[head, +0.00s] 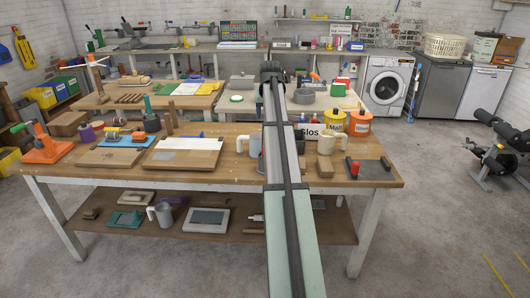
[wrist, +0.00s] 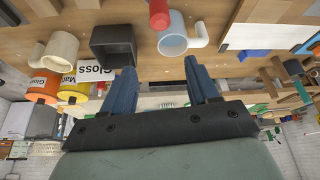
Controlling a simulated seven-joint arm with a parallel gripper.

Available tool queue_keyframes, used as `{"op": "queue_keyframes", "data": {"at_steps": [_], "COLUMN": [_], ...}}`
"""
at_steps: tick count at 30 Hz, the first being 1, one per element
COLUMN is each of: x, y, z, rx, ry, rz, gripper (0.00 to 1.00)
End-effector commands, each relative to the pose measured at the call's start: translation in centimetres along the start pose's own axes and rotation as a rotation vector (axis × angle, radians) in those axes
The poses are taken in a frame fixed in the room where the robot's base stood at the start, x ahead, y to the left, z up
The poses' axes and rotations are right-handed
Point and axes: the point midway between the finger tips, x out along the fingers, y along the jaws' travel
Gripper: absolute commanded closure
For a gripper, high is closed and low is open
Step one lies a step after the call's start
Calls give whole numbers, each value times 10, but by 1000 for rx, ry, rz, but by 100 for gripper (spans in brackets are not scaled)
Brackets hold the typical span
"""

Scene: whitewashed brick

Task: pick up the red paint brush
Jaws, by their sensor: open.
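My gripper (wrist: 160,65) is open and empty in the wrist view, its two blue fingers apart. A red rounded piece (wrist: 158,13) enters at the top edge of the wrist view, beyond the fingertips and not touching them. It may be the end of the red paint brush, but most of it is cut off. In the head view my arm stretches over the workbench (head: 225,178) and hides the middle of it, and I cannot make out the fingers.
A white mug (wrist: 174,40), a dark open box (wrist: 112,45) and a cream mug (wrist: 60,50) stand near the gripper. Yellow (head: 333,121) and orange (head: 358,122) paint tins stand behind. Flat boards (head: 180,158) lie to the left. The bench's front edge is mostly clear.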

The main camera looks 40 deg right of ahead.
Motion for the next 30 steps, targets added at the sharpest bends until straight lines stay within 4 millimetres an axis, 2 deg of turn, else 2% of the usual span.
{"op": "queue_keyframes", "data": {"at_steps": [1, 5, 12, 17, 23, 30], "x": [-12, -9, -14, -11, 9, 48], "y": [1, 0, -4, -4, -5, -6], "z": [-24, -34, -7, -2, 4, 15], "rx": [-15, -66, -165, -201, -202, -201], "ry": [-14, -109, -251, -268, -268, -268], "rz": [-4, -22, -59, -66, -66, -66], "gripper": [41, 41, 41, 41, 41, 41]}}
